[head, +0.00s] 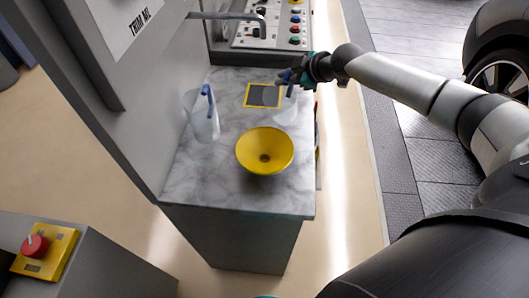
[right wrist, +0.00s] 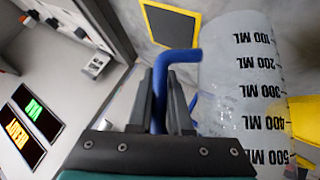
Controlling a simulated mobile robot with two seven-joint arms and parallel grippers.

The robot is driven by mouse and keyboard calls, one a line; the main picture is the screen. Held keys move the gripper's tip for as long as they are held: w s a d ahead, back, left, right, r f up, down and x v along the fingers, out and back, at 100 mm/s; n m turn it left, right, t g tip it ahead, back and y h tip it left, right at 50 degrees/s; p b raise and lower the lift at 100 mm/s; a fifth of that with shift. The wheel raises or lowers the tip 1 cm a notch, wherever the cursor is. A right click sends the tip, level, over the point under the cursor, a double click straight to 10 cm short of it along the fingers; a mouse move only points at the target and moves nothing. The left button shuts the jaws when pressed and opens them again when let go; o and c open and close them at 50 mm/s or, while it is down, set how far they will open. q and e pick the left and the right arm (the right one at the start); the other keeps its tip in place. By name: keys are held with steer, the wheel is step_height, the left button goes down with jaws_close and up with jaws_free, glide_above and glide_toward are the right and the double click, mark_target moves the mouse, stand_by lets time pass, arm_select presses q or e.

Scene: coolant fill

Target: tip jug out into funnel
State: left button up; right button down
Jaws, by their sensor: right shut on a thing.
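My right gripper (head: 290,76) reaches in from the right and is shut on the blue handle (right wrist: 160,95) of a translucent jug (head: 286,108). In the right wrist view, the jug (right wrist: 238,75) fills the right side, with black ML marks up to 500. Its liquid level is hard to tell. The yellow funnel (head: 265,142) sits near the front of the marbled counter, in front of and left of the held jug, apart from it. A second translucent jug (head: 203,120) with a blue handle stands upright at the counter's left. My left gripper is not in view.
A yellow-framed dark pad (head: 262,95) lies behind the funnel, beside the held jug. A grey tap (head: 240,17) and a button panel (head: 270,35) are at the back. A grey cabinet wall (head: 130,95) borders the left. The marbled counter (head: 225,185) is bare in front.

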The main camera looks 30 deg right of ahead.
steer(key=f+b, duration=0.1)
steer(key=b, duration=0.1)
steer(key=w+d+f+m+g+y+b, duration=0.1)
steer(key=b, duration=0.2)
steer(key=f+g+b, duration=0.1)
steer(key=b, duration=0.1)
steer(key=shift+w+d+f+m+y+b, duration=0.1)
steer(key=shift+w+d+m+y+b, duration=0.2)
steer(key=shift+w+y, duration=0.1)
steer(key=shift+w+d+f+g+y+b, duration=0.1)
steer(key=shift+f+g+y+b, duration=0.1)
steer(key=shift+g+y+b, duration=0.4)
steer(key=shift+m+b, duration=0.3)
steer(key=shift+b, duration=0.05)
steer(key=shift+w+d+f, duration=0.1)
steer(key=shift+b, duration=0.35)
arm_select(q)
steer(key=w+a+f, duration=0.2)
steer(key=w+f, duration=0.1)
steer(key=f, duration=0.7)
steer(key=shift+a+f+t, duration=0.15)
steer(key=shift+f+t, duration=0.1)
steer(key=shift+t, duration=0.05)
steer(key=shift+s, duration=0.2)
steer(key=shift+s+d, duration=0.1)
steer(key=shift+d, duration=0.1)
